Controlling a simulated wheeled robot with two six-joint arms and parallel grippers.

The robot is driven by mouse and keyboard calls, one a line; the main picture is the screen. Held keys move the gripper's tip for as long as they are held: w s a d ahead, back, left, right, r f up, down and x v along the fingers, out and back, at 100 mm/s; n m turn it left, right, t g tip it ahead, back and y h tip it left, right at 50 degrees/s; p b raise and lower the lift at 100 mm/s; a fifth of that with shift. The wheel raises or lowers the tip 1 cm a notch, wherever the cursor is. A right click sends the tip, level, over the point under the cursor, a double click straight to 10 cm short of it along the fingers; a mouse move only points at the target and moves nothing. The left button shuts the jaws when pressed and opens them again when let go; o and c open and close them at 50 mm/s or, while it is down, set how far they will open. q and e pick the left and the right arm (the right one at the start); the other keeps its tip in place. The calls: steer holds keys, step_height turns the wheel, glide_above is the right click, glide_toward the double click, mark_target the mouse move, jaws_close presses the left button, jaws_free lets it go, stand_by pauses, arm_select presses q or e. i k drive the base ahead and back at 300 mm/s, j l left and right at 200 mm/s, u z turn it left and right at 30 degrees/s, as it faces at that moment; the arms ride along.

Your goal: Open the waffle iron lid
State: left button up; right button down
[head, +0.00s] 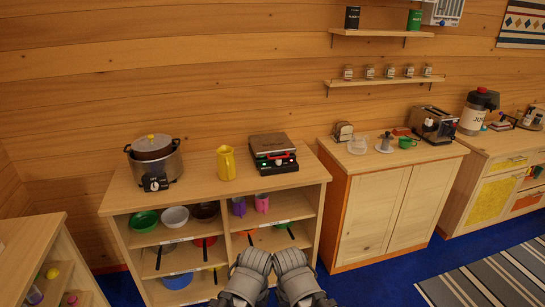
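The waffle iron (272,152) stands on top of the left wooden shelf unit, near its right end. It has a dark brown lid and a black body with small red and green marks on its front. The lid looks closed. My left gripper (252,262) and my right gripper (292,262) are side by side at the bottom centre, in front of the unit and well away from the waffle iron. Their fingertips are not clear enough to tell whether they are open or shut.
A yellow pitcher (226,164) stands just left of the waffle iron. A large pot (154,160) with a dial is further left. Bowls and pans fill the shelves below. A cabinet (372,208) with a toaster (434,124) on top stands to the right.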

mark_target(267, 145)
steer(key=i+j+z, duration=0.1)
steer(key=i+z, duration=0.2)
steer(key=i+j+z, duration=0.35)
steer(key=i, duration=0.15)
steer(key=i+l, duration=0.05)
steer(key=l, duration=0.05)
